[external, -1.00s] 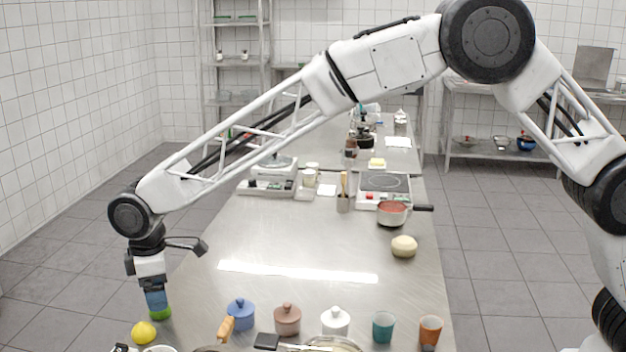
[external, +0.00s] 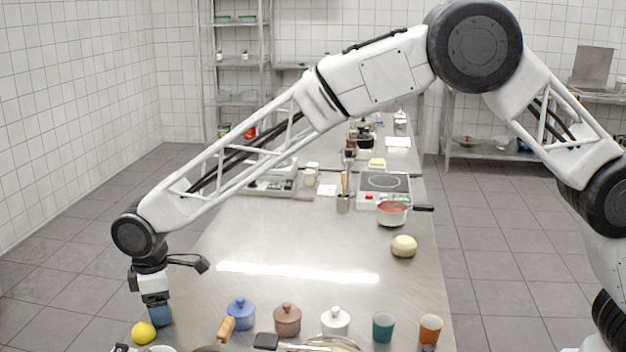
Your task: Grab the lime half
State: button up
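My gripper (external: 160,317) points down at the left front of the steel table, low over its surface. Its blue lower end is just behind and to the right of a yellow lemon (external: 143,332). No green of the lime half shows now; the gripper covers the spot where green showed earlier. I cannot tell whether the fingers are around the lime half, touching it or only in front of it. The finger opening is too small to make out.
Blue (external: 241,315), brown (external: 287,320) and white (external: 335,322) lidded pots stand to the right. Teal (external: 383,327) and orange (external: 430,329) cups stand farther right. The table's middle (external: 300,235) is clear.

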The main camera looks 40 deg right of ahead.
jog(key=c, duration=0.9)
jog(key=shift+o, duration=0.2)
jog(key=shift+r, duration=5.05)
